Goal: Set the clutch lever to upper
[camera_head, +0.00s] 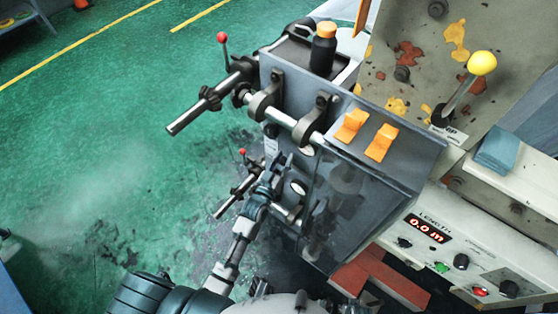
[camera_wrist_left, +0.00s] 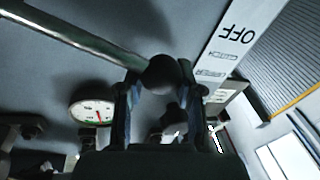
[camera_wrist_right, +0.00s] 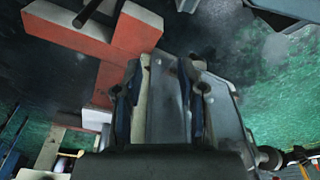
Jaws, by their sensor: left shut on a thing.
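The clutch lever (camera_wrist_left: 95,42) is a metal rod with a dark ball knob (camera_wrist_left: 160,74) in the left wrist view. A white label strip (camera_wrist_left: 236,42) reading OFF and CLUTCH, with smaller lettering below, is right of the knob. My left gripper (camera_wrist_left: 157,84) is shut around the knob, one finger on each side. In the head view my left gripper (camera_head: 277,168) is at the left face of the grey machine box (camera_head: 370,155), and the knob is hard to make out there. My right gripper (camera_wrist_right: 160,75) shows only in its wrist view, fingers apart, nothing seen gripped.
Red-knobbed levers (camera_head: 222,38) and a thick bar (camera_head: 190,115) stick out left of the box. Orange switches (camera_head: 380,142) and a dark bottle (camera_head: 322,48) are on top. A LENGTH panel (camera_head: 440,250) is at lower right. Green floor (camera_head: 90,130) is open at left.

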